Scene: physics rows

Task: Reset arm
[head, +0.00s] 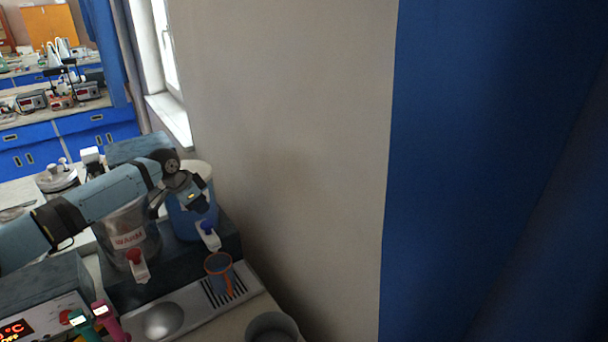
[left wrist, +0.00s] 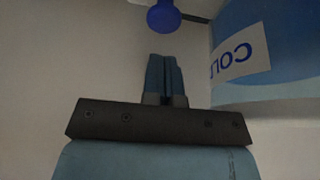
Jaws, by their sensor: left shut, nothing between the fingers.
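My left arm comes in from the left, and its gripper (head: 194,198) is in front of the blue-and-white drink dispenser. In the left wrist view the two blue-grey fingers (left wrist: 164,78) are together with nothing between them. The dispenser (head: 181,222) is partly hidden by the gripper; in the left wrist view its side (left wrist: 275,60) shows lettering like "COLD" upside down. Its tap with a blue knob (head: 208,229) is just below the gripper, and the blue knob (left wrist: 163,16) shows beyond the fingertips. My right gripper is not in view.
A grey dispenser marked "WARM" (head: 126,240) with a red-knobbed tap stands left of it. An orange-rimmed cup (head: 218,268) sits on the drip tray (head: 190,304). A grey cup (head: 272,328) is at the front edge. A wall (head: 290,130) closes the right side.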

